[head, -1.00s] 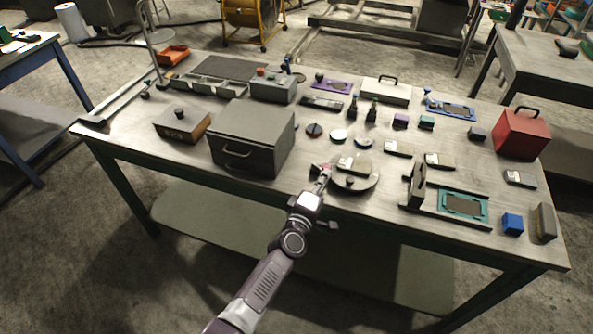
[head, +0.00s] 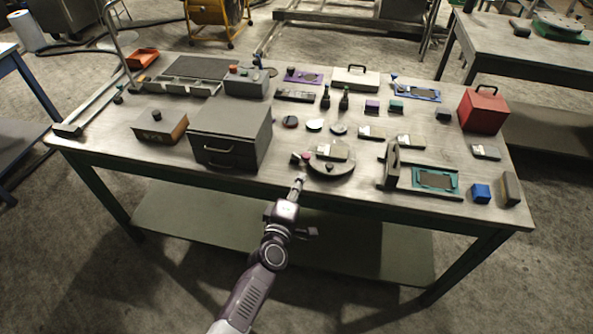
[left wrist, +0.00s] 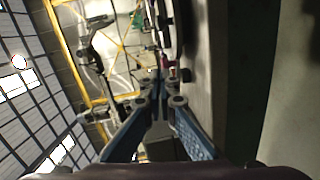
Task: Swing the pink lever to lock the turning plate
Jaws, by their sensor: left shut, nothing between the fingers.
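The turning plate (head: 345,170) is a round grey disc near the front edge of the workbench, with a pale block and a dark knob on it. The small pink lever (head: 305,155) shows at the plate's left side; its exact angle is too small to tell. My left gripper (head: 300,180) is shut and empty, just in front of the lever and apart from it in the head view. In the left wrist view its fingers (left wrist: 160,88) are together, with a small pink part (left wrist: 172,73) just beyond the tips. My right gripper is not in view.
A grey drawer cabinet (head: 230,138) stands left of the plate. A dark upright bracket with a teal-framed plate (head: 435,181) stands to the right. Several small blocks and discs lie behind. The bench's front edge (head: 345,203) is close to my gripper.

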